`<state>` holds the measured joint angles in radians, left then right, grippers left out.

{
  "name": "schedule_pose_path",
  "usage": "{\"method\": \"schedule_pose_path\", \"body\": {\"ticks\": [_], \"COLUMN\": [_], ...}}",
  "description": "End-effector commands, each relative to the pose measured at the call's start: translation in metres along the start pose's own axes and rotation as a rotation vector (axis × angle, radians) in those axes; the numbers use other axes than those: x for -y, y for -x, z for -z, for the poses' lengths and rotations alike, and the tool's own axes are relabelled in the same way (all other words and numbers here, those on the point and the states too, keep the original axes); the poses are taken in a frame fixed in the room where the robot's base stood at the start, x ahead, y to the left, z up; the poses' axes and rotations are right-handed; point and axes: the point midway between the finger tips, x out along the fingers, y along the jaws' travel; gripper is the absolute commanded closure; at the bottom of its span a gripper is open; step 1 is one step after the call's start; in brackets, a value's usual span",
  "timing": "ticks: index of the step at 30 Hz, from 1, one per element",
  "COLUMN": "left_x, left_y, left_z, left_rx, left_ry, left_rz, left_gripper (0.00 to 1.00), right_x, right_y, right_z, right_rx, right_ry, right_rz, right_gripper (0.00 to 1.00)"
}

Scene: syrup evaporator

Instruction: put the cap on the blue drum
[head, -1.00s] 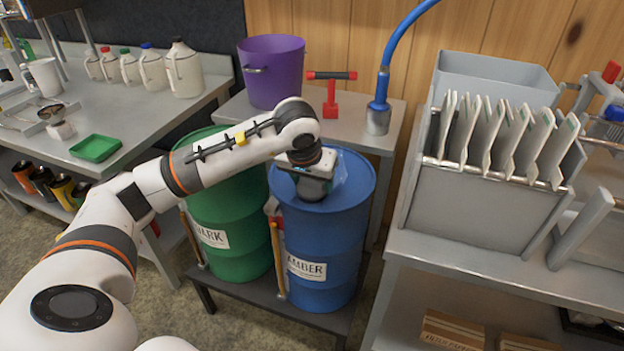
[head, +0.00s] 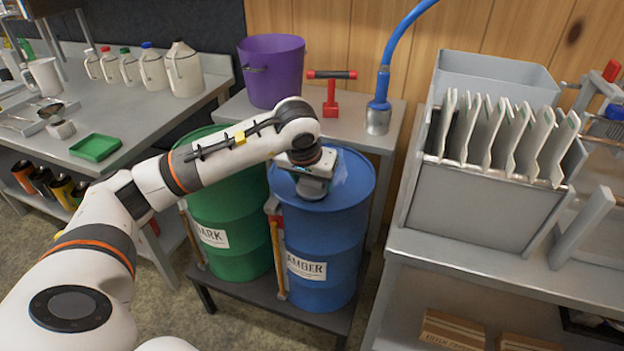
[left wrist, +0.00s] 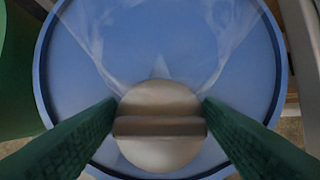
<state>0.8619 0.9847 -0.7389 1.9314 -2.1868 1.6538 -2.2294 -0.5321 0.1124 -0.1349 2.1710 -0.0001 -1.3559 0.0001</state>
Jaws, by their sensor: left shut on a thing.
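The blue drum (head: 325,235) stands upright with an AMBER label, and its blue top also fills the left wrist view (left wrist: 150,35). My left gripper (head: 311,190) is over the near-left part of the drum's top. In the left wrist view its two green fingers (left wrist: 159,124) are shut on the cap (left wrist: 160,155), a round, pale metallic disc with a raised bar across it. The cap is over the drum top; I cannot tell whether it touches it. The drum's opening is not visible. My right gripper is not in view.
A green drum (head: 228,215) labelled DARK stands left of the blue drum on a low dark stand (head: 262,290). Behind are a purple bucket (head: 271,75), a red tool (head: 331,95) and a blue hose (head: 385,80). A grey filter tank (head: 470,205) stands at right.

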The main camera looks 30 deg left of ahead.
Motion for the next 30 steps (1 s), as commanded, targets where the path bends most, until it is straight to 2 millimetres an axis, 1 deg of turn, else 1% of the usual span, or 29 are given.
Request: {"method": "schedule_pose_path", "body": {"ticks": [1, 11, 12, 16, 28, 29, 30], "left_x": [0.0, 0.0001, 0.0001, 0.0008, 0.002, 0.002, 0.002], "left_y": [-0.0032, -0.0047, -0.0049, -0.0054, -0.0062, -0.0064, -0.0065], "left_z": [0.003, 0.0046, 0.0048, 0.0053, 0.0064, 0.0066, 0.0066], "left_rx": [-0.009, -0.014, -0.015, -0.016, -0.019, -0.019, -0.019], "left_ry": [-0.002, -0.004, -0.004, -0.005, -0.008, -0.008, -0.008], "left_rz": [-0.003, -0.004, -0.004, -0.003, 0.0, 0.0, 0.0], "left_gripper": [0.62, 0.62, 0.35, 0.14, 0.14, 0.16, 0.1], "right_x": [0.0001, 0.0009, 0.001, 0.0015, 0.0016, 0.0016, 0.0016], "right_y": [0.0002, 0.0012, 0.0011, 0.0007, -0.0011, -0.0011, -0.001], "right_z": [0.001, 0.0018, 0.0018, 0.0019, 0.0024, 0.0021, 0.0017], "right_rx": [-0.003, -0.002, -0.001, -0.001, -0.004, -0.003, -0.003], "right_ry": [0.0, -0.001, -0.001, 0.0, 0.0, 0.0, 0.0], "right_rz": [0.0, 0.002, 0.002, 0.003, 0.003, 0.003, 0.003], "right_gripper": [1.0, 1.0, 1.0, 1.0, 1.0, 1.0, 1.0]}}
